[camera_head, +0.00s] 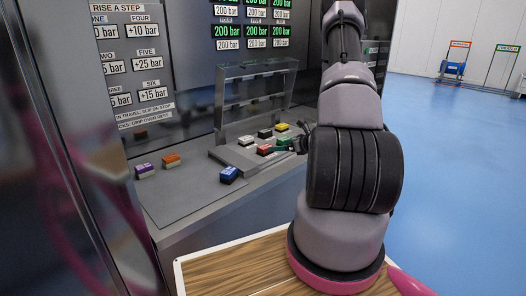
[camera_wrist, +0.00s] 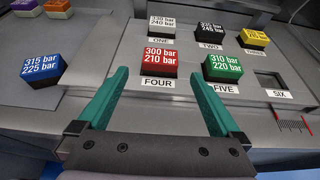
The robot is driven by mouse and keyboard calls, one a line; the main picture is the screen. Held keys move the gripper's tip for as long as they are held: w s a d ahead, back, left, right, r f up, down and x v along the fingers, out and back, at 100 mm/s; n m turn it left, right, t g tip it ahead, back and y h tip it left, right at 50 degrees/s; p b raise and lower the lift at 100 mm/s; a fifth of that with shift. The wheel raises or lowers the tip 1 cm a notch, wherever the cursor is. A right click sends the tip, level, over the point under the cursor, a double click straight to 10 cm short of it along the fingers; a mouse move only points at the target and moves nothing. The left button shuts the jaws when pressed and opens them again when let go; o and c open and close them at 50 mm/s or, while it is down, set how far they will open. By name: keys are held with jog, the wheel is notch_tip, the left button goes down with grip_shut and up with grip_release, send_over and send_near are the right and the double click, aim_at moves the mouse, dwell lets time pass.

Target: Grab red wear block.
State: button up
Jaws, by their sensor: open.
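The red wear block (camera_wrist: 160,57) sits in the slot labelled FOUR on the grey tray and reads 300 bar over 210 bar. It also shows in the head view (camera_head: 264,149), beside the green block. My gripper (camera_wrist: 160,92) is open, with its two green fingers apart and nothing between them. In the wrist view the red block lies beyond the fingertips, between their lines. The right finger (camera_wrist: 208,105) is close to the green block (camera_wrist: 222,67) at FIVE; I cannot tell whether they touch. In the head view my arm hides part of the gripper.
White (camera_wrist: 161,28), black (camera_wrist: 209,32) and yellow (camera_wrist: 254,39) blocks sit in the row behind. Slot SIX (camera_wrist: 270,80) is empty. A blue block (camera_wrist: 42,68) stands left on the bench, with orange (camera_head: 171,160) and purple (camera_head: 144,170) blocks farther left. A grey rack (camera_head: 257,95) stands behind.

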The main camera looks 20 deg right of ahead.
aim_at(265, 146)
jog(key=x, duration=1)
jog(key=shift+w+f, duration=0.3)
jog(key=shift+f, duration=0.15)
jog(key=c, duration=1.3)
